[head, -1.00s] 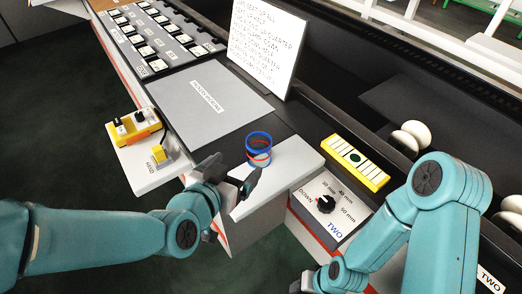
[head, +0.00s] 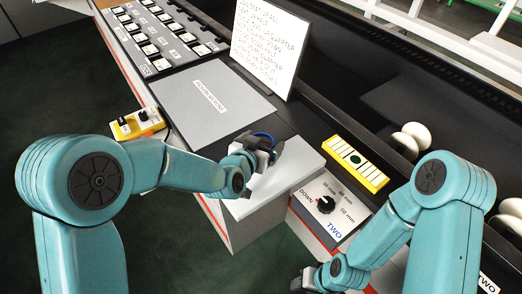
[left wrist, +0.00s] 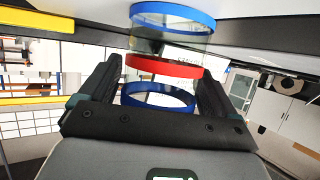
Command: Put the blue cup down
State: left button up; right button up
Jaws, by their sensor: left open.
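The blue cup (head: 265,135) is clear-walled with blue rings and a red band. In the head view only part of its blue rim shows behind my left gripper (head: 266,152). In the left wrist view, which looks upside down, the cup (left wrist: 162,67) is upright, its far blue ring against a pale surface. My left gripper (left wrist: 160,85) is open, with one finger on each side of the cup. Whether the fingers touch it I cannot tell. My right gripper (head: 305,280) is low at the bottom of the head view, its jaws unclear.
A light grey ledge (head: 305,160) lies around the cup. A yellow striped block (head: 355,163) and a dial panel (head: 328,205) are to the right. A flat grey plate (head: 210,98) and a white text board (head: 264,45) stand behind. A yellow switch box (head: 138,123) is at left.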

pick_arm(q)
jog(key=shift+c, duration=0.4)
jog(key=shift+w, duration=0.1)
jog(key=c, duration=1)
jog(key=shift+c, duration=0.6)
jog(key=shift+r, duration=0.1)
